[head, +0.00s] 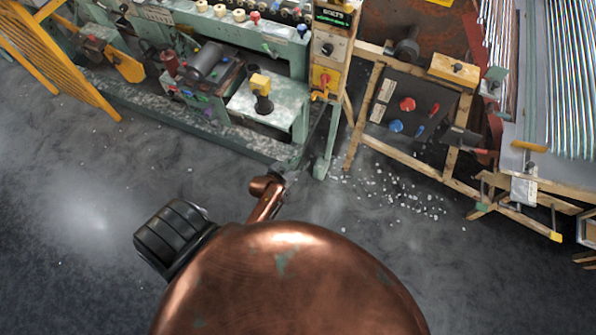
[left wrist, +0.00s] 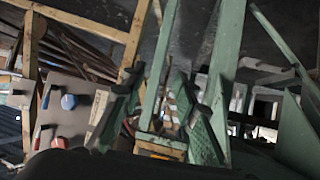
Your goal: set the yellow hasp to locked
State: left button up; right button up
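The yellow hasp (head: 320,96) appears as a small yellow piece at the foot of the narrow control column, just below a red handle on a yellow plate (head: 326,80). It is too small in the head view to tell its setting. My left gripper (head: 292,168) is small and dark in the head view, below the column and apart from the hasp. In the left wrist view its two fingers (left wrist: 160,108) stand apart with nothing held between them. A yellow-orange part (left wrist: 160,148) shows low between the fingers; I cannot tell whether it is the hasp. My right gripper is not visible.
A green machine bench (head: 275,105) stands left of the column, its leg (head: 325,150) close to my gripper. A wooden-framed panel (head: 408,105) with red and blue knobs stands to the right. Glass tubes (head: 570,80) hang at far right. White fragments (head: 400,195) litter the floor.

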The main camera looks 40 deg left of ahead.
pick_arm(q)
jog(key=shift+g, duration=0.4)
jog(key=shift+s+d+f, duration=0.1)
jog(key=shift+s+f, duration=0.3)
jog(key=shift+f, duration=0.35)
jog(key=shift+s+d+f, duration=0.15)
jog(key=shift+s+f, duration=0.3)
jog(key=shift+f, duration=0.3)
jog(key=shift+s+d+f, duration=0.1)
jog(key=shift+s+f, duration=0.3)
jog(key=shift+f, duration=0.35)
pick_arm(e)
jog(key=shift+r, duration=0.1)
pick_arm(q)
jog(key=n+t+y+b, duration=0.3)
jog(key=t+y, duration=0.2)
jog(key=t, duration=0.2)
send_near(313, 98)
jog(key=x, duration=0.3)
jog(key=b+x, duration=0.2)
jog(key=x, duration=0.3)
jog(key=shift+f, duration=0.15)
jog(key=shift+b+x, duration=0.5)
jog(key=shift+x, duration=0.3)
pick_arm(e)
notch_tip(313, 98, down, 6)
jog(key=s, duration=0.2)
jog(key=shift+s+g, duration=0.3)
pick_arm(q)
jog(key=shift+c, duration=0.2)
